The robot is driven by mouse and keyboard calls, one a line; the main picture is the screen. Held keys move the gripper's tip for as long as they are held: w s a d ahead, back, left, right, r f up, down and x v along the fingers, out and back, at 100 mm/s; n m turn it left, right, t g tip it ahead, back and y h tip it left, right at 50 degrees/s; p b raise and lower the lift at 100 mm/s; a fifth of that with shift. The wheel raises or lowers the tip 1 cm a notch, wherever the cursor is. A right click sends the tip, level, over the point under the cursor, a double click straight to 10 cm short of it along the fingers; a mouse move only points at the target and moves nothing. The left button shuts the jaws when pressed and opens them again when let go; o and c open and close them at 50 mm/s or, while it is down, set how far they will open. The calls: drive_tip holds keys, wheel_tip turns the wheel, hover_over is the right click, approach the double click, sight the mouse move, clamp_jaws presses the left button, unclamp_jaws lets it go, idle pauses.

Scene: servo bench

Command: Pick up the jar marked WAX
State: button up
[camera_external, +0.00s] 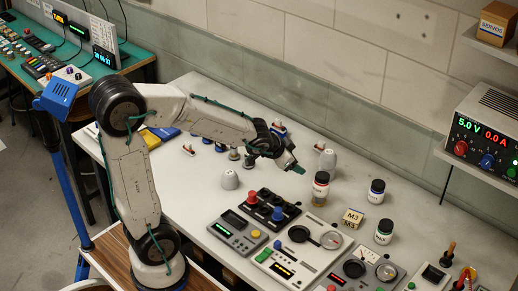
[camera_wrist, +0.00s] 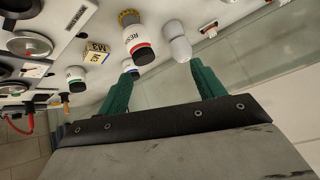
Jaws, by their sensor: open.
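Three jars with dark lids stand on the bench. An amber jar (camera_external: 321,190) is nearest my gripper (camera_external: 292,168); in the wrist view it has a red band and a label beginning "RES" (camera_wrist: 137,42). A blue-banded jar (camera_external: 376,193) stands further right at the back; it also shows in the wrist view (camera_wrist: 129,66), partly behind a finger. A green-banded jar (camera_external: 384,232) stands nearer the front and also shows in the wrist view (camera_wrist: 76,77). I cannot read WAX on any of them. My gripper is open and empty, above the bench and apart from the jars.
A small M3 box (camera_external: 353,218) sits among the jars. A pale rounded object (camera_external: 327,162) stands behind the amber jar. Control panels (camera_external: 305,246) with knobs and gauges fill the front. A power supply (camera_external: 487,140) is on a shelf at right.

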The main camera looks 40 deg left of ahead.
drive_tip(key=w+d+f+m+h, duration=0.3)
drive_tip(key=w+d+f, duration=0.15)
drive_tip(key=d, duration=0.55)
drive_tip(key=m+g+h, duration=0.1)
drive_tip(key=m+h, duration=0.3)
drive_tip(key=h, duration=0.3)
approach(380, 221)
drive_tip(key=x, duration=0.3)
drive_tip(key=shift+s+d+f, duration=0.2)
drive_tip(key=shift+d+f, duration=0.1)
drive_tip(key=shift+d, duration=0.1)
drive_tip(key=x, duration=0.7)
drive_tip(key=shift+w+d+r, duration=0.1)
drive_tip(key=shift+w, duration=0.3)
drive_tip(key=c, duration=1.1)
